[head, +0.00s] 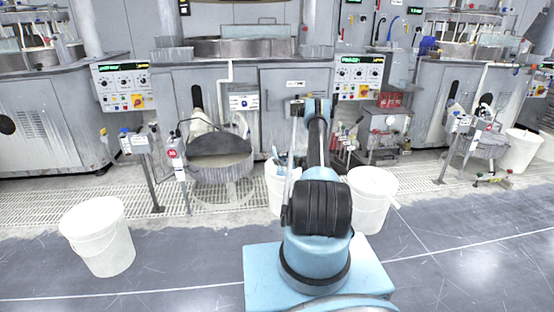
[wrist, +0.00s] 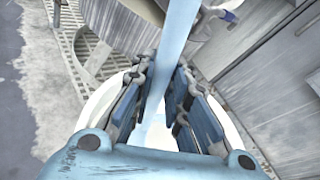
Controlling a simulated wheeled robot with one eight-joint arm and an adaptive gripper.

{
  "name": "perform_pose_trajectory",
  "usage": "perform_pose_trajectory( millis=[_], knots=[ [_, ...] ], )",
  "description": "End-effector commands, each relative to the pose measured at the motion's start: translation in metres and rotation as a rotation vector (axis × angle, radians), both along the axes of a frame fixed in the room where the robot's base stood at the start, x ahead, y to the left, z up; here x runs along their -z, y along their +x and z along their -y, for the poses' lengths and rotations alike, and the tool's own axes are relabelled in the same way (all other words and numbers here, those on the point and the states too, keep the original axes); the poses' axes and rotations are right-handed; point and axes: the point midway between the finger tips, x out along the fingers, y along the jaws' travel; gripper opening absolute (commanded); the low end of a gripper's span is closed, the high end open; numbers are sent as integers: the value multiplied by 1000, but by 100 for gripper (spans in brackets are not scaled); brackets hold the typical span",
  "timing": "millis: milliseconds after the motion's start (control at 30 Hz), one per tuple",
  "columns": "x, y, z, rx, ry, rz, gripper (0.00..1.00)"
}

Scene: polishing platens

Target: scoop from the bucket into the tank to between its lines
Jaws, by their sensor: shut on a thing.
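My gripper (wrist: 160,88) is shut on a pale blue handle (wrist: 178,38), which runs between its two blue-padded fingers in the wrist view. The handle appears to belong to the scoop, but no scoop bowl can be made out. Below the fingers is a white bucket (wrist: 92,106), its rim showing on both sides. In the head view this seems to be the white bucket (head: 273,198) partly hidden behind my arm. A round grey tank (head: 222,170) with a dark half cover stands left of it. I cannot make out its lines or level.
A white bucket (head: 97,240) stands alone on the front left floor. Another white bucket (head: 372,198) stands just right of my arm. Machine cabinets (head: 290,85) close off the back. A post with a box (head: 142,150) stands left of the tank. Open floor lies in front.

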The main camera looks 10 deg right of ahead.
Motion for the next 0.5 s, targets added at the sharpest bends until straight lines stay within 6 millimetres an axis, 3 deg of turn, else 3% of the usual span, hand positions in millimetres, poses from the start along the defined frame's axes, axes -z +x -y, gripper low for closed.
perform_pose_trajectory(
  millis=[167,500],
  knots=[
    [4,0,0,-7,-5,6,0],
    [-9,-4,-5,-7,-48,38,0]
  ],
)
